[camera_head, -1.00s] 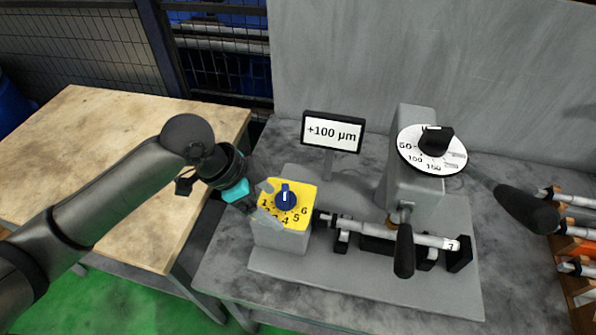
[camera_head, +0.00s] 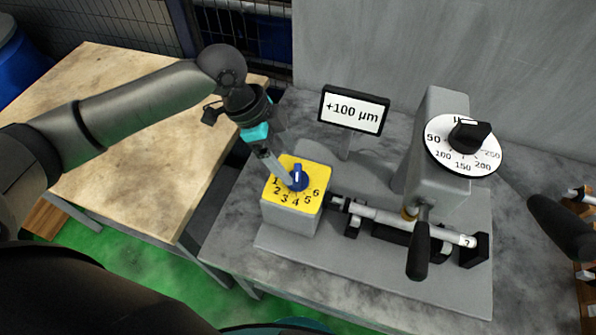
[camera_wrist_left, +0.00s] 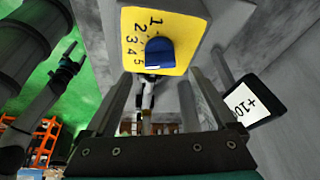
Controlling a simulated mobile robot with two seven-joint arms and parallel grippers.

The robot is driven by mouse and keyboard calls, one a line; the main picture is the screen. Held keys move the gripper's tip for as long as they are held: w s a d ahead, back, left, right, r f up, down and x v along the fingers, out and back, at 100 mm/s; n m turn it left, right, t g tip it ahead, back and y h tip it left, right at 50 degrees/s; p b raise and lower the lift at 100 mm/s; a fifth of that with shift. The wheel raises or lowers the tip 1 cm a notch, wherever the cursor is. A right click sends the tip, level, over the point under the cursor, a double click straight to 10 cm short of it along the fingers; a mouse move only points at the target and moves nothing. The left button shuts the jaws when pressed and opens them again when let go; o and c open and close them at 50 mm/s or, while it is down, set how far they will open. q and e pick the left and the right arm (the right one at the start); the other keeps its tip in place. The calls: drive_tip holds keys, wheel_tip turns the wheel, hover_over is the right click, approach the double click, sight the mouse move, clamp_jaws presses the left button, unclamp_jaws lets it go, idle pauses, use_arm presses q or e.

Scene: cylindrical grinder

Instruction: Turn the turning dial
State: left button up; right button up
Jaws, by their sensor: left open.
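The blue knob (camera_head: 297,179) has a white pointer mark and sits on a yellow plate (camera_head: 283,201) numbered 1 to 6, on top of a grey box. In the left wrist view the knob (camera_wrist_left: 159,53) lies ahead of and between my open fingers. My left gripper (camera_head: 284,177) reaches down to the knob from the upper left; whether it touches it I cannot tell. Another dial (camera_head: 463,158), white with a black knob (camera_head: 469,136), is on the grey column.
A display (camera_head: 353,110) reading +100 µm stands behind the blue knob. A metal shaft (camera_head: 402,222) and a black handle (camera_head: 419,251) lie to the right. A wooden table (camera_head: 120,190) is at the left.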

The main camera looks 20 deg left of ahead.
sight(297, 172)
use_arm(q)
drive_tip(key=x, duration=0.6)
drive_tip(key=shift+d+f, duration=0.1)
drive_tip(key=shift+c, duration=0.2)
drive_tip(key=c, duration=1.3)
drive_tip(key=n+p, duration=0.2)
drive_tip(key=p, duration=0.1)
drive_tip(key=n+t+p, duration=0.1)
drive_tip(key=n+p, duration=0.1)
drive_tip(key=p, duration=0.1)
drive_tip(key=shift+r+p, duration=0.3)
drive_tip(key=shift+p, duration=0.05)
drive_tip(key=shift+f+n+t+y+p, duration=0.15)
drive_tip(key=shift+n+t+y+p, duration=0.3)
drive_tip(key=shift+n+p, duration=0.55)
drive_tip(key=shift+p, duration=0.35)
drive_tip(key=shift+w+f, duration=0.1)
drive_tip(key=o, duration=1.3)
